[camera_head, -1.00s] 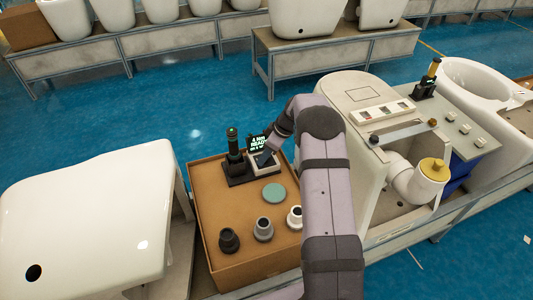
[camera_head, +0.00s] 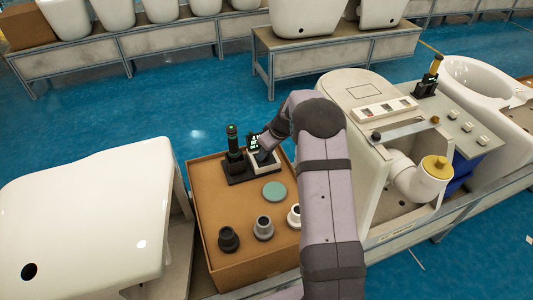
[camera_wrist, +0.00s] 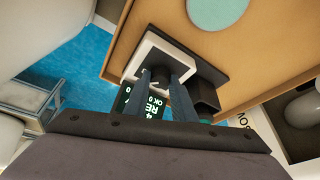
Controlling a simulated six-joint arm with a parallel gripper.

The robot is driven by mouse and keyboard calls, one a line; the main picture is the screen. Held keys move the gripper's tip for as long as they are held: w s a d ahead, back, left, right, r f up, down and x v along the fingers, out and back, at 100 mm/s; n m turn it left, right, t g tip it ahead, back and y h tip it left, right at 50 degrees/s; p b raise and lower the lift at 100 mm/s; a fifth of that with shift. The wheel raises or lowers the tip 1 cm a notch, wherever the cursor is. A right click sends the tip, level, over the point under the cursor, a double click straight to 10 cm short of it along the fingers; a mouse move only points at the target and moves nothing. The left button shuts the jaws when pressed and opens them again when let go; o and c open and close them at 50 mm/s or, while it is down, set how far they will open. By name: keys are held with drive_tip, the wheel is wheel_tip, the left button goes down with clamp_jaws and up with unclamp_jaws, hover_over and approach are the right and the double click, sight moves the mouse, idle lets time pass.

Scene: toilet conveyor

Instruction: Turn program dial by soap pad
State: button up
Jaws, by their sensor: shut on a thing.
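A small dark knob (camera_wrist: 161,74), which looks like the dial, sits in a white-framed block (camera_wrist: 150,48) on a black base. In the wrist view, my gripper (camera_wrist: 162,82) has its two grey fingers on either side of the knob, shut on it. Fingers and shadow hide part of the knob, so its pointer cannot be read. In the head view, my gripper (camera_head: 267,154) is over the white block (camera_head: 264,165), beside a lit display (camera_head: 254,142). The display's green text shows only partly in the wrist view (camera_wrist: 150,107). A teal round pad (camera_head: 274,191) lies in front of the block.
An upright black tool with a green light (camera_head: 233,145) stands just left of the block. Three collared fittings, one dark (camera_head: 229,239), one grey (camera_head: 264,228) and one white (camera_head: 294,215), stand on the brown box top (camera_head: 212,205). A white toilet body (camera_head: 90,215) is at left.

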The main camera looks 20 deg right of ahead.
drive_tip(key=shift+m+h, duration=0.3)
drive_tip(key=shift+m, duration=0.7)
drive_tip(key=o, duration=1.1)
drive_tip(key=shift+c, duration=0.2)
drive_tip(key=b+v, duration=0.1)
drive_tip(key=v, duration=0.6)
drive_tip(key=shift+s+r, duration=0.2)
